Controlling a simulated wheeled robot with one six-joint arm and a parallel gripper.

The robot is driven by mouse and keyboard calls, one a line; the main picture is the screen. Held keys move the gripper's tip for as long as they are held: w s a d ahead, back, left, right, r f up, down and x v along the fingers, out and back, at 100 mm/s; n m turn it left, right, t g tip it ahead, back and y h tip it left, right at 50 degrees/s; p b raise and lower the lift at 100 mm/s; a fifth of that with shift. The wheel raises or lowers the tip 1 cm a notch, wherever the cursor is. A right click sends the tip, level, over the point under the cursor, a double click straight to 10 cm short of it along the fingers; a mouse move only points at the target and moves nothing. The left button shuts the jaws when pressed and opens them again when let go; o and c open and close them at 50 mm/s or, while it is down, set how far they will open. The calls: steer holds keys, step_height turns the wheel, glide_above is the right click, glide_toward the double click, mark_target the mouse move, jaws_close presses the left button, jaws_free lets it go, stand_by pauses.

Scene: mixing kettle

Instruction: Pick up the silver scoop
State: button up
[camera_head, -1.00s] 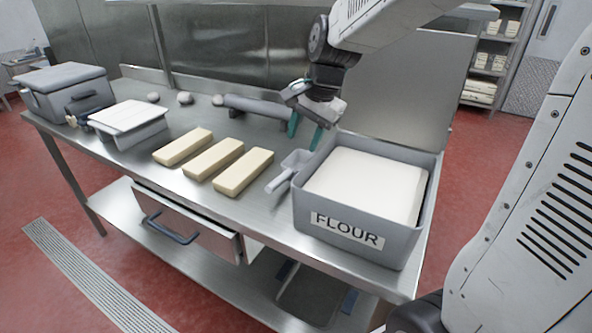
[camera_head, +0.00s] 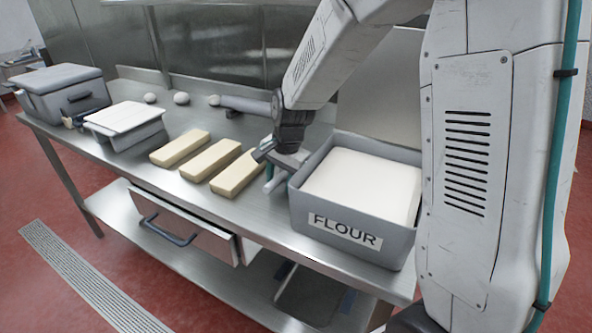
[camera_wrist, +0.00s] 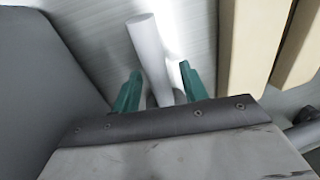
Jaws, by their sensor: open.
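The silver scoop lies on the steel table between the flour bin and the nearest butter block. In the head view only a bit of its handle (camera_head: 273,184) shows, and my arm hides the rest. In the wrist view the light grey handle (camera_wrist: 149,50) points away between my two teal fingertips. My gripper (camera_head: 272,172) is open and low over the scoop, and it also shows in the wrist view (camera_wrist: 157,82) with a finger on each side of the handle. A gap shows beside each finger. The scoop's bowl is hidden under my gripper.
The grey flour bin (camera_head: 300,212) stands close on the right of the scoop. Several pale butter blocks (camera_head: 236,176) lie to the left. A scale (camera_head: 124,118) and a lidded box (camera_head: 62,92) stand at the far left.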

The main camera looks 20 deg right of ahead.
jaws_close()
